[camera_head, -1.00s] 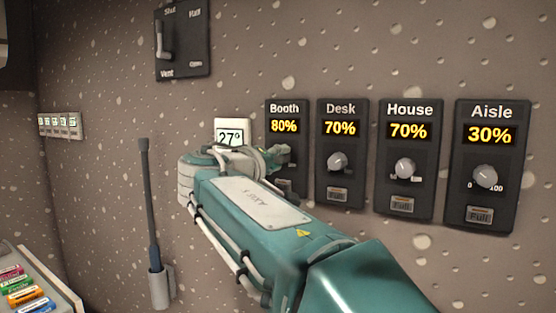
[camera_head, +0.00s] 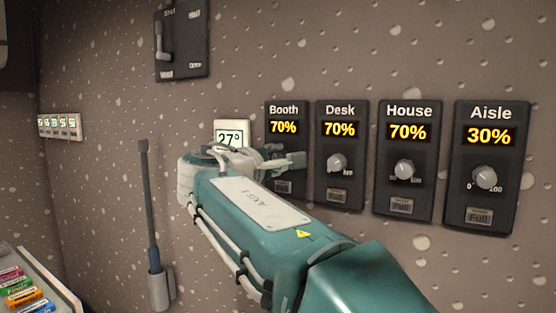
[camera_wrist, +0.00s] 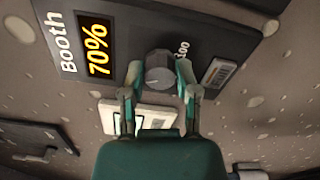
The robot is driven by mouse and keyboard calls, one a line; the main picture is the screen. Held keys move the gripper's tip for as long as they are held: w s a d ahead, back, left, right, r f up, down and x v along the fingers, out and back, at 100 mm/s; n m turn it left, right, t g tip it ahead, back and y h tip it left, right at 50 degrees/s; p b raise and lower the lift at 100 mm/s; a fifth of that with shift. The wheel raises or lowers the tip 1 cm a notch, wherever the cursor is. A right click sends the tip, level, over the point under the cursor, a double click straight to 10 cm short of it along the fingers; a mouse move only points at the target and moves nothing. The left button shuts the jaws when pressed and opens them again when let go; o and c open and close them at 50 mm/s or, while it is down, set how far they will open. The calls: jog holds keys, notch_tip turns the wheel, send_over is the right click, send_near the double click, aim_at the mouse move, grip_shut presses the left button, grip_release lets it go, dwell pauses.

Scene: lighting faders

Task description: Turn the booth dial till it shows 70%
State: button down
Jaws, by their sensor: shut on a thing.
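The booth panel (camera_head: 285,112) is a dark plate on the wall, and its yellow display reads 70%. In the wrist view the same panel (camera_wrist: 68,45) shows rotated, also reading 70%. The booth dial (camera_wrist: 159,70) is a round grey knob between my fingers. My gripper (camera_wrist: 158,82) is shut on the dial, one finger on each side of it.
The Desk (camera_head: 341,150), House (camera_head: 405,155) and Aisle (camera_head: 487,165) panels stand close by on the right, reading 70%, 70% and 30%. A thermostat (camera_head: 232,129) showing 27° is just left of the booth panel. A vent switch (camera_head: 182,45) is above.

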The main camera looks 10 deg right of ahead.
jog(key=shift+w+a+f+n, duration=0.1)
jog(key=shift+w+f+n, duration=0.05)
jog(key=shift+f+n, duration=0.2)
jog(key=shift+c, duration=1.8)
grip_release()
jog(key=shift+a+r, duration=0.1)
jog(key=shift+a, duration=0.05)
jog(key=shift+s+a+r, duration=0.1)
jog(key=shift+s, duration=0.1)
jog(key=v, duration=1.1)
jog(key=shift+s+a, duration=0.15)
jog(key=shift+a, duration=0.15)
